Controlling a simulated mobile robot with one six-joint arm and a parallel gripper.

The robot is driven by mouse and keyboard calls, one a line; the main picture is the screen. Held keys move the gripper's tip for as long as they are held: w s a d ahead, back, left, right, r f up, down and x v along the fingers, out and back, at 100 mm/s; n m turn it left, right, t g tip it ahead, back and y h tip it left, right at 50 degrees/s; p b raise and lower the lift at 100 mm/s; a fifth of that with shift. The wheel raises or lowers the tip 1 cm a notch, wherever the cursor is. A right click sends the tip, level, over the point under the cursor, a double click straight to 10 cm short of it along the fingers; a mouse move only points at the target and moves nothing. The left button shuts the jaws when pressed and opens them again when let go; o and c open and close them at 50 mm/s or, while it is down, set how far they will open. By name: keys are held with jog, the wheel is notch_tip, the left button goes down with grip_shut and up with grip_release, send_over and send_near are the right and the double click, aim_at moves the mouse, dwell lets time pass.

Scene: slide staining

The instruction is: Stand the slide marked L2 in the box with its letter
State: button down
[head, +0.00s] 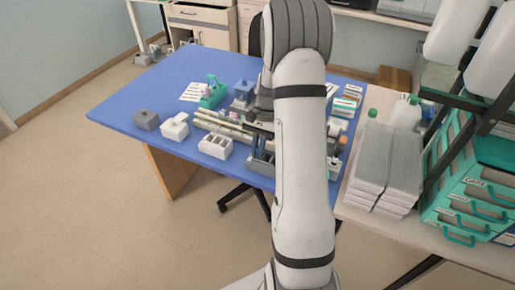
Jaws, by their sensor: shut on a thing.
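My gripper (260,128) is dark and partly hidden behind my white arm, over the middle of the blue table (125,105). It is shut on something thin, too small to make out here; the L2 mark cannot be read.
A pale rack with rails (222,124) lies behind the boxes. A green holder (213,94) and a paper sheet (195,91) are farther back. Bottles and small boxes (345,103) crowd the right side. Grey stacks (385,165) and green drawers (470,195) stand on the right bench. The left table end is clear.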

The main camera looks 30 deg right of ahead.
jog(key=shift+f, duration=0.25)
jog(key=c, duration=1.5)
grip_release()
jog(key=shift+o, duration=0.2)
jog(key=shift+r, duration=0.1)
jog(key=b+v, duration=0.1)
jog(key=v, duration=0.6)
jog(key=shift+d+r+b, duration=0.1)
jog(key=shift+r+b, duration=0.15)
jog(key=shift+b, duration=0.05)
jog(key=s+a+r+n+t+h, duration=0.3)
jog(key=s+a+r+n, duration=0.2)
jog(key=s+a+r, duration=0.5)
jog(key=s+a+n+t, duration=0.3)
jog(key=s+a+n, duration=0.2)
jog(key=s, duration=0.6)
jog(key=shift+a+r+h, duration=0.3)
jog(key=shift+a, duration=0.35)
